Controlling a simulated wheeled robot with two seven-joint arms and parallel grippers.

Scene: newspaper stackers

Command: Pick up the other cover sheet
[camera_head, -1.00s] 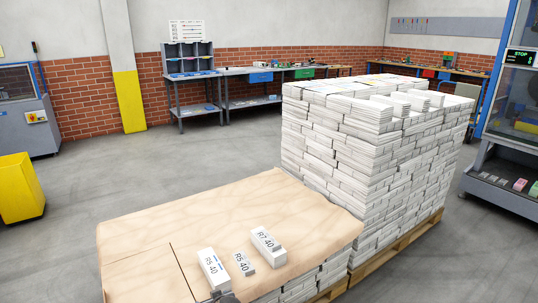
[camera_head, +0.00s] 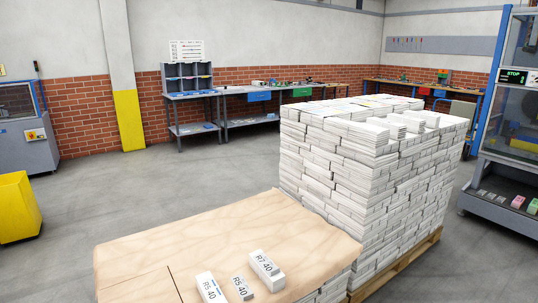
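A tan cover sheet (camera_head: 200,236) lies over the low stack of newspapers in front, with creases and a dark line across its left part. Three white labelled blocks rest on it near the front: one marked R5 40 (camera_head: 211,287), a smaller one beside it (camera_head: 242,287), and one marked R7 40 (camera_head: 266,270). I cannot make out a separate second cover sheet. Neither of my grippers shows in the head view.
A tall pallet stack of newspapers (camera_head: 335,165) stands right behind the covered stack, on a wooden pallet (camera_head: 400,267). A yellow bin (camera_head: 18,207) is at the left. Workbenches (camera_head: 240,92) line the back wall. A glass-fronted machine (camera_head: 510,120) stands at the right.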

